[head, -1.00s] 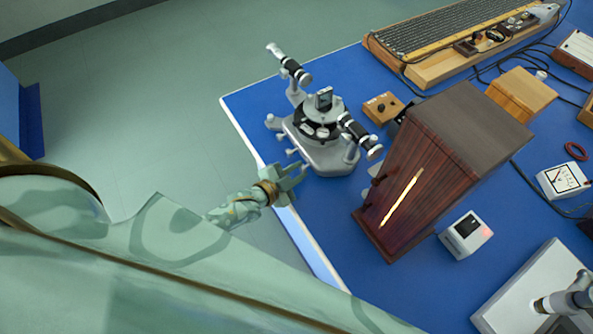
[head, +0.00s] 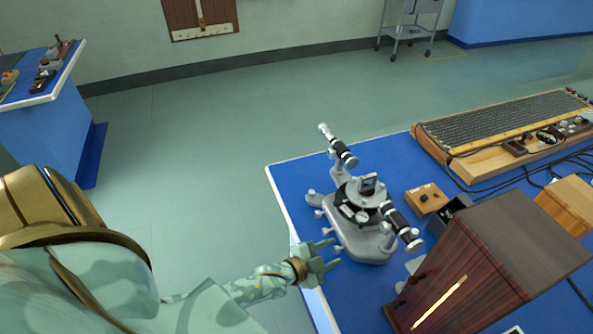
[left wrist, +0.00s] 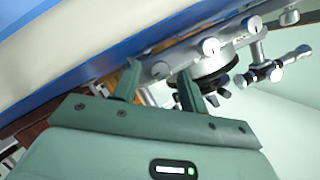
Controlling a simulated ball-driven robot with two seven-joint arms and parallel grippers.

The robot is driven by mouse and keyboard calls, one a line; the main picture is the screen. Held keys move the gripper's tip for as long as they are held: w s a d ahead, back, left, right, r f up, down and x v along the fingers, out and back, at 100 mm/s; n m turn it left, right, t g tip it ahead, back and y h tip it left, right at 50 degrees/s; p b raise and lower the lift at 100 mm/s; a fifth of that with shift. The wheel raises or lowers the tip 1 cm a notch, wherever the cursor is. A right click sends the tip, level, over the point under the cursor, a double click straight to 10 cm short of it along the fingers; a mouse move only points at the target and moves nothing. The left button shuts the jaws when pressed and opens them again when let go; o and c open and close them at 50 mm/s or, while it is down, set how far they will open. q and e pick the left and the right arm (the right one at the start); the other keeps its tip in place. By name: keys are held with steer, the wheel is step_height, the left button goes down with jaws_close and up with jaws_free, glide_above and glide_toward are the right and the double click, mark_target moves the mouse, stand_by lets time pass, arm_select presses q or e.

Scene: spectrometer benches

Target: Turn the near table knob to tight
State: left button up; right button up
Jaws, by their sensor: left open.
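The grey spectrometer (head: 370,237) stands on the near left part of the blue bench, with a round black-and-silver table and two telescope-like tubes. Several small silver knobs (head: 316,212) stick out from its left side. I cannot tell for sure which is the near table knob. My left gripper (head: 334,253) is open and empty, just left of the spectrometer's base, over the bench edge. In the left wrist view the open fingers (left wrist: 158,72) point at the instrument's silver knobs (left wrist: 210,47). One silver knob (left wrist: 160,70) appears beyond the gap between the fingertips; contact is not visible. My right gripper is out of view.
A dark wooden box (head: 490,255) with a glowing slit stands right of the spectrometer. A small wooden box (head: 426,198) with knobs sits behind it. Open floor lies left of the bench.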

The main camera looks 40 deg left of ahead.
arm_select(q)
steer(key=p+v, duration=0.2)
steer(key=v, duration=1.4)
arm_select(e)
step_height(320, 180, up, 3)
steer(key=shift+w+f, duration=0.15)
arm_select(q)
steer(key=shift+w, duration=0.1)
